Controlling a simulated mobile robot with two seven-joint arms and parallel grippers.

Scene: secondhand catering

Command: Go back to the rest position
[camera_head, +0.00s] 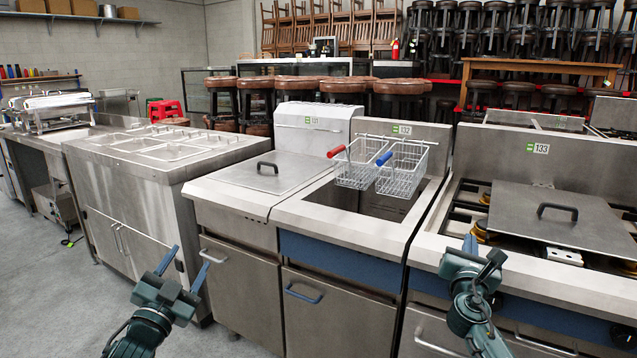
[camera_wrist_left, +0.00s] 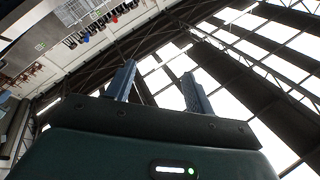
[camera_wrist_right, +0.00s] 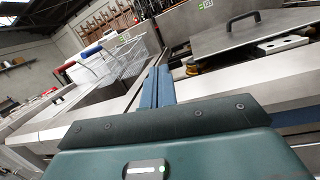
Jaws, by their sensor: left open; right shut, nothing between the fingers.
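My left gripper (camera_head: 183,270) is open and empty in front of the steel counter at the left in the head view. Its two spread fingers (camera_wrist_left: 158,88) show in the left wrist view against the roof. My right gripper (camera_head: 470,245) is shut and empty in front of the cooker at the right. Its fingers (camera_wrist_right: 157,87) lie together in the right wrist view. Neither gripper touches anything that I can see.
A fryer (camera_head: 340,221) with two wire baskets, one red-handled (camera_head: 356,163) and one blue-handled (camera_head: 404,169), stands ahead. A steel plate (camera_head: 556,216) lies on the cooker at right. A steel counter (camera_head: 150,190) stands left. Grey floor (camera_head: 40,280) is clear at left.

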